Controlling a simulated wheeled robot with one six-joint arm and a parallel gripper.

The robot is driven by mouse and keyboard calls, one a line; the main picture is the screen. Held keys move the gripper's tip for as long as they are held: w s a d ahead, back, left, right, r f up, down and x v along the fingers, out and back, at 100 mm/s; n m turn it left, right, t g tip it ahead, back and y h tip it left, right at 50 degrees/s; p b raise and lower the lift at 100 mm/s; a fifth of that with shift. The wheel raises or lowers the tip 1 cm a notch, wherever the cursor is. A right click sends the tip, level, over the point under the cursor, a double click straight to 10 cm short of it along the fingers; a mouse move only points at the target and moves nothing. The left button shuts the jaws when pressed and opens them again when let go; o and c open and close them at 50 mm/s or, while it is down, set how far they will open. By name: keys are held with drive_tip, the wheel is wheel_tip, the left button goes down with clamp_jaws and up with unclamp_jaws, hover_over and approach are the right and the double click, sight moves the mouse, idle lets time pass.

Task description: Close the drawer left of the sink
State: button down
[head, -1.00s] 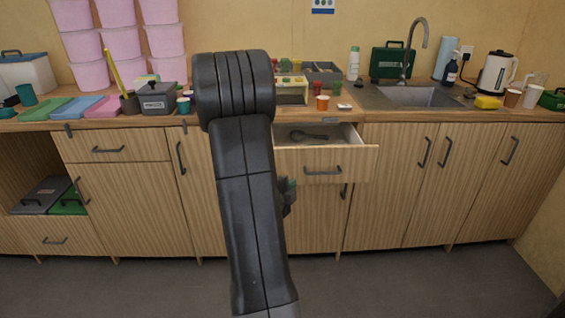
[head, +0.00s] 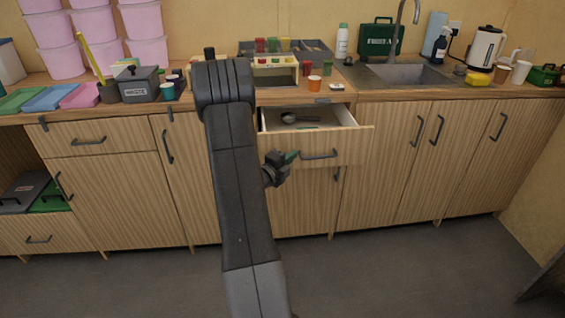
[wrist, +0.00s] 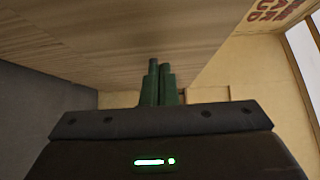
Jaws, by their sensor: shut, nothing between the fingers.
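My arm hides part of the cupboards to the left of the drawer.
Closed cupboard doors (head: 385,160) stand right of the drawer. An open shelf with trays (head: 28,190) is at far left. The floor (head: 400,270) in front is clear.

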drive_tip(key=shift+w+d, duration=0.4)
drive_tip(key=shift+w, duration=0.05)
drive_tip(key=shift+w, duration=0.1)
